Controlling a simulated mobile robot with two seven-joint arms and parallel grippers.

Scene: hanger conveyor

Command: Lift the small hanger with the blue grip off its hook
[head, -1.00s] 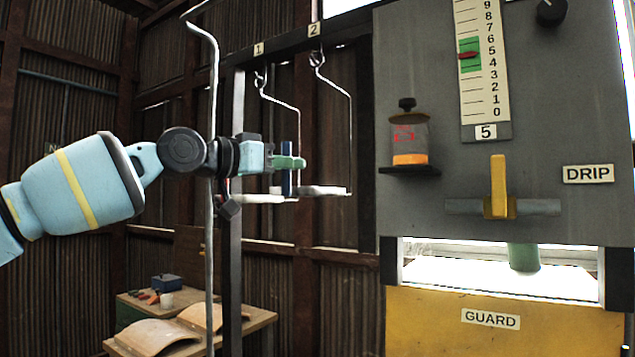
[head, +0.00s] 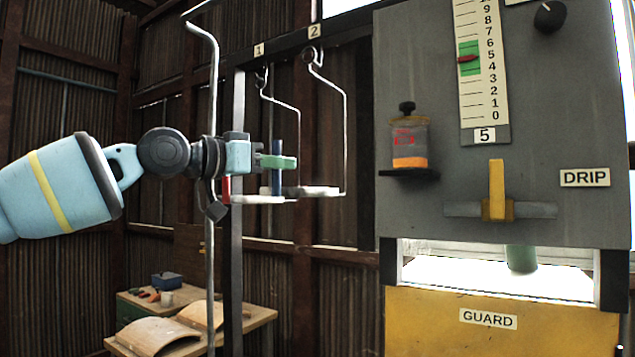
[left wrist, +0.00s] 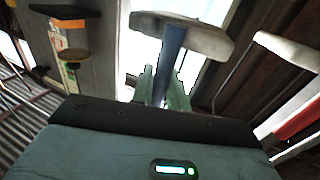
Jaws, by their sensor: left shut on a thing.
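My left gripper (head: 283,162) is shut on the upright blue grip (head: 277,179). The blue grip seems to belong to the hanger (head: 345,140) under label 2, with a pale flat plate (head: 318,191) at its bottom. In the left wrist view, the blue grip (left wrist: 174,48) stands between the green fingers, with the pale plate (left wrist: 190,36) beyond. The top of this wire is close to its hook (head: 315,58); I cannot tell whether they still touch. My right gripper is not in view.
Another hanger (head: 299,145) hangs close by under label 1, with a red grip (head: 226,187). A bent grey rod (head: 214,90) and a dark post (head: 236,270) stand near my left wrist. A grey machine panel (head: 460,180) is at right.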

